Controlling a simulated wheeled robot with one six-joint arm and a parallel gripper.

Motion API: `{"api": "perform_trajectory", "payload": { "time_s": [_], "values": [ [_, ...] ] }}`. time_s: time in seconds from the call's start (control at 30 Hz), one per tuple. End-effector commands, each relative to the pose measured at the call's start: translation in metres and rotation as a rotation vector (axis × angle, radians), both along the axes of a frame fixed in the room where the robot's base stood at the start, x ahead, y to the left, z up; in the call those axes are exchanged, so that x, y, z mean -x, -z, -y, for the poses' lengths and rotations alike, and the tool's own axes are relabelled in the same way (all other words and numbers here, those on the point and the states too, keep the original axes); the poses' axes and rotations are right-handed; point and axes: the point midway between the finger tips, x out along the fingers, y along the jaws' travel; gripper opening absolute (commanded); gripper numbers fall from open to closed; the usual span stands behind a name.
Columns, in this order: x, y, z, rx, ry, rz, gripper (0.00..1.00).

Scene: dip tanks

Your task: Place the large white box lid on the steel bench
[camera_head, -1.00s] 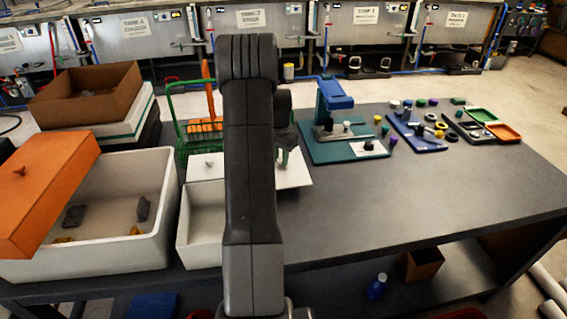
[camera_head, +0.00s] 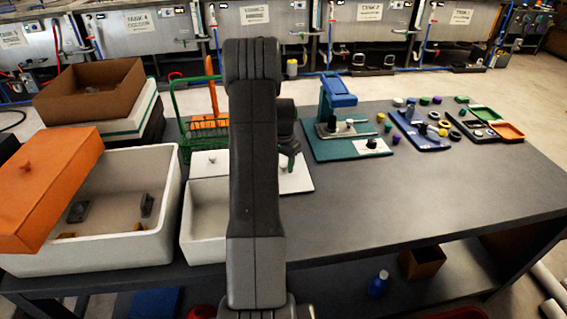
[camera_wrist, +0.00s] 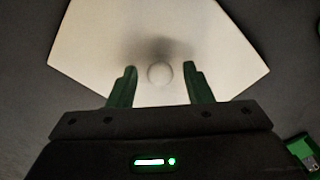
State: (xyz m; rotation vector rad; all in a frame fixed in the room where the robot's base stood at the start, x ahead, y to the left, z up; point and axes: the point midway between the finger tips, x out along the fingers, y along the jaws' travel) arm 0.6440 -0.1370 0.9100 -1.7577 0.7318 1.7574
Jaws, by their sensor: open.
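A white lid (camera_head: 299,182) lies flat on the grey steel bench (camera_head: 430,205), partly hidden behind my arm. In the wrist view the white lid (camera_wrist: 100,45) fills the upper middle, with a round knob (camera_wrist: 159,74) at its centre. My gripper (camera_wrist: 157,72) is open, its green fingers on either side of the knob, with gaps visible. In the head view my gripper (camera_head: 289,160) is over the lid.
A large open white box (camera_head: 110,245) at the left holds small parts; an orange lid (camera_head: 45,190) leans over it. A smaller open white box (camera_head: 205,245) stands in front of the lid. A green basket (camera_head: 185,125) and teal press (camera_head: 350,145) stand behind. The bench's right front is clear.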

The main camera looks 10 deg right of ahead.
Motion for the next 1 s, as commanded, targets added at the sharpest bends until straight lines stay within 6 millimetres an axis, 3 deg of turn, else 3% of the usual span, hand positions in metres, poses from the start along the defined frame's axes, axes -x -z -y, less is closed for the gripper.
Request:
{"api": "perform_trajectory", "payload": {
  "time_s": [0.17,0.27,0.5,0.7,1.0],
  "values": [
    [-0.001,-0.008,0.0,0.001,0.0,0.002,0.46],
    [-0.001,-0.024,0.0,0.0,0.0,0.004,0.46],
    [-0.001,-0.077,0.0,0.001,0.0,0.005,0.46],
    [-0.001,-0.11,0.0,0.0,0.0,0.003,0.46],
    [0.0,-0.124,0.0,0.0,0.0,0.0,0.46]
  ]
}}
